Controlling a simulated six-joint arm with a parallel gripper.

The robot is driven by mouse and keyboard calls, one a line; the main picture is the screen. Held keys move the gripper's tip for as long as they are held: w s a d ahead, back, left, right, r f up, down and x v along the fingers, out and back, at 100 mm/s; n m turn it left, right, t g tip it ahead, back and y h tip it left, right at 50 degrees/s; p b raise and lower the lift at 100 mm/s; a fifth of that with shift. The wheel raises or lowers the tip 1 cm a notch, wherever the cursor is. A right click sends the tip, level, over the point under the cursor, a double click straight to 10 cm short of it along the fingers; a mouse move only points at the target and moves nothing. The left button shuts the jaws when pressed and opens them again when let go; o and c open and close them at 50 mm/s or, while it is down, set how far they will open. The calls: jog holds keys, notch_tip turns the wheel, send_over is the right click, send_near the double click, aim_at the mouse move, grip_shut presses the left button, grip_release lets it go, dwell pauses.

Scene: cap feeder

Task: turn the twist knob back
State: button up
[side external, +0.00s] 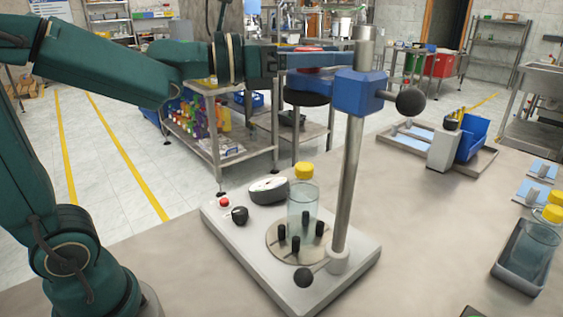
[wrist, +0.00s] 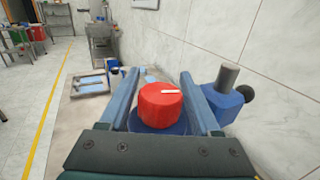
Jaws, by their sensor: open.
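The twist knob (wrist: 160,106) is red with a white line on its top. In the wrist view it sits between the two blue fingers of my gripper (wrist: 159,75), with a visible gap on either side. The knob stands above a dark blue round part that is partly hidden. In the side external view only a little of the red knob (side external: 308,50) shows behind the fingers of my gripper (side external: 345,60). My gripper is open, level and at the knob's height. Below it is a black disc (side external: 306,97) on the capping stand.
The stand's steel post (side external: 347,190) and blue clamp (side external: 358,92) with a black ball handle are close right of my gripper. A yellow-capped bottle (side external: 302,200) stands among black pegs on the base. A grey tray (side external: 507,270) is at right.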

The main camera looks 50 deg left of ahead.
aim_at(294, 72)
jog(key=shift+w+d, duration=0.1)
jog(key=shift+w, duration=0.05)
jog(key=shift+c, duration=0.3)
grip_shut()
jog(key=shift+w+r+n+t+y, duration=0.1)
jog(key=shift+r+n+t+y, duration=0.2)
jog(key=shift+a+n+y, duration=0.3)
jog(key=shift+n+y, duration=0.1)
jog(key=shift+y, duration=0.2)
jog(key=shift+f, duration=0.25)
jog(key=shift+o, duration=0.3)
grip_release()
jog(key=shift+v, duration=2.6)
